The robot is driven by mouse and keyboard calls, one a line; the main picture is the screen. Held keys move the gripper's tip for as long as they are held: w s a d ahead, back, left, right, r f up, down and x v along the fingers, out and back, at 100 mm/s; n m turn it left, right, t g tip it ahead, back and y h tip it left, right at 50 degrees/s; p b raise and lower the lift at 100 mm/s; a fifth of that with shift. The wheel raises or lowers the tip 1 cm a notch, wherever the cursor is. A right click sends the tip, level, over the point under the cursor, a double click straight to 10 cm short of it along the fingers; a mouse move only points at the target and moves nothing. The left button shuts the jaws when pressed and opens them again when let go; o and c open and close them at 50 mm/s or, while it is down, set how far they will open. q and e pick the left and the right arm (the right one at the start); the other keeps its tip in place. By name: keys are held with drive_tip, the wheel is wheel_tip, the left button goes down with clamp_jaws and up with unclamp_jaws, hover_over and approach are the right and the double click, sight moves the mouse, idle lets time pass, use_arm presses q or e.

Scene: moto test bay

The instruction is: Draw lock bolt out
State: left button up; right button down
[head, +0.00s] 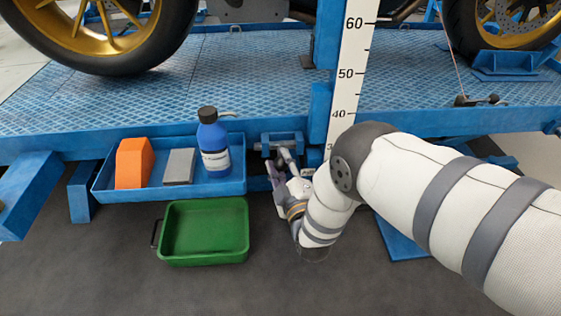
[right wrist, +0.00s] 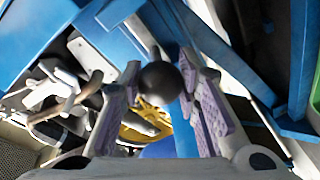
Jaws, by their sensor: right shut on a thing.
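The lock bolt (head: 286,155) shows as a small metal rod in a blue bracket under the lift table's front edge in the head view. In the right wrist view its round black knob (right wrist: 160,84) sits between the two purple-padded fingers. My right gripper (head: 277,175) reaches up to the bolt from below and is shut on the knob. The fingers and wrist hide the knob in the head view. How far the bolt sits in its bracket is hard to tell. My left gripper is in neither view.
A blue tray (head: 240,186) left of the bolt holds an orange block (head: 134,163), a grey block (head: 179,166) and a blue bottle (head: 213,146). A green bin (head: 205,259) stands on the floor below. A white height scale (head: 352,70) rises right of the bolt.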

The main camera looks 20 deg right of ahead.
drive_tip(key=shift+a, duration=0.35)
drive_tip(key=c, duration=1.2)
unclamp_jaws()
drive_tip(key=shift+w, duration=0.1)
drive_tip(key=s, duration=0.8)
drive_tip(key=s+a, duration=0.1)
drive_tip(key=s, duration=0.3)
